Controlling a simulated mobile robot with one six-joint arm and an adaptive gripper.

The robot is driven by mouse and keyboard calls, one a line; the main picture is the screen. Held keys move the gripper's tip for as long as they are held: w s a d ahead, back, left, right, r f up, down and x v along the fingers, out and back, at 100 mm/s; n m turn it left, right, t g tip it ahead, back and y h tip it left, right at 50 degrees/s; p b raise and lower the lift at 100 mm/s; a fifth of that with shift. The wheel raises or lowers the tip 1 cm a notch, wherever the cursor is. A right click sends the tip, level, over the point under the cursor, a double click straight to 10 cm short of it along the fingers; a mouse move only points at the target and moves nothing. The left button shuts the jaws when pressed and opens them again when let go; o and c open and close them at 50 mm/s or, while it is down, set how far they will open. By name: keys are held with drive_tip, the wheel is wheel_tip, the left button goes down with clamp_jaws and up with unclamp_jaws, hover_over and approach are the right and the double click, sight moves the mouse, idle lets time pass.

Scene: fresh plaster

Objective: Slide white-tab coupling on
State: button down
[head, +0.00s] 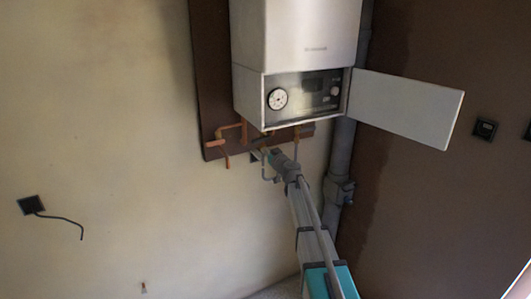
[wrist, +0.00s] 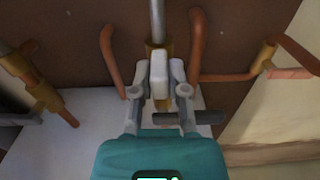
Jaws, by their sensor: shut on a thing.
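The white-tab coupling shows in the wrist view as a brass-coloured body (wrist: 153,49) with a pale white tab (wrist: 160,82) below it. My gripper (wrist: 160,74) has one finger on each side of the tab and is shut on the coupling. A straight grey pipe (wrist: 157,18) lines up with the brass body and meets its upper end in the picture. I cannot tell whether the pipe end is inside it. In the head view my gripper (head: 267,153) is just below the boiler (head: 303,35), among the pipe ends. The coupling is too small to make out there.
Copper pipes stand close on both sides, left (wrist: 110,60) and right (wrist: 197,45) in the wrist view. A dark grey bar (wrist: 195,117) lies beside the right finger. The boiler's open flap (head: 407,106) sticks out to the right. A thick grey pipe (head: 340,165) runs down behind my arm.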

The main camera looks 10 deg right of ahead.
drive_tip(key=shift+w+r, duration=0.1)
drive_tip(key=c, duration=0.6)
unclamp_jaws()
drive_tip(key=shift+c, duration=0.2)
drive_tip(key=shift+s, duration=0.2)
drive_tip(key=v, duration=1.1)
drive_tip(key=shift+s, duration=0.35)
